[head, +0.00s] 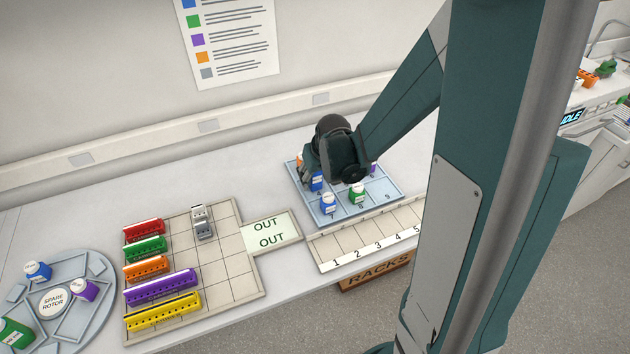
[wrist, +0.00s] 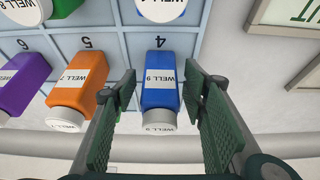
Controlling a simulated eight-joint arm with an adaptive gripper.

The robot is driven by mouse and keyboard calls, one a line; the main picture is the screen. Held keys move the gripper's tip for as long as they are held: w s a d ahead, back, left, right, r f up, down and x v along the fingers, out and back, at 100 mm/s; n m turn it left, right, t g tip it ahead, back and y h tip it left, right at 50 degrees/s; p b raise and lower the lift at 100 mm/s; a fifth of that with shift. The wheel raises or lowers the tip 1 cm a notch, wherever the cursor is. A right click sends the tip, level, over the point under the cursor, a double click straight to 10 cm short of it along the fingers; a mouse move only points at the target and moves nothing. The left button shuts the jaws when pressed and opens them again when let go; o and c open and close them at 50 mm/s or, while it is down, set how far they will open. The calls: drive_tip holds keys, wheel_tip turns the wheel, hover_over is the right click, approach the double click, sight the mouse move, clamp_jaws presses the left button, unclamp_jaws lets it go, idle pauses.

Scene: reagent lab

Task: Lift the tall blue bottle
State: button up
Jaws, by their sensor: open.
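A blue bottle (wrist: 160,92) with a white label reading WELL 9 stands in the tray compartment marked 4. In the head view a blue bottle (head: 316,183) shows partly under my gripper. In the wrist view my gripper (wrist: 161,82) is open, with one green ridged finger on each side of the WELL 9 bottle. A gap shows on both sides, so the fingers look apart from it. A second blue bottle (head: 328,203) stands nearer the tray's front edge. My wrist hides part of the tray in the head view.
An orange bottle (wrist: 80,92) and a purple bottle (wrist: 22,82) stand beside the WELL 9 bottle. A green bottle (head: 357,193) is at the tray's front. Colored racks (head: 160,287) and a round rotor plate (head: 102,283) lie to the left.

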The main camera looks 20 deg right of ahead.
drive_tip(key=shift+w+f, duration=0.1)
drive_tip(key=shift+f, duration=0.15)
idle(0.4)
drive_tip(key=c, duration=1)
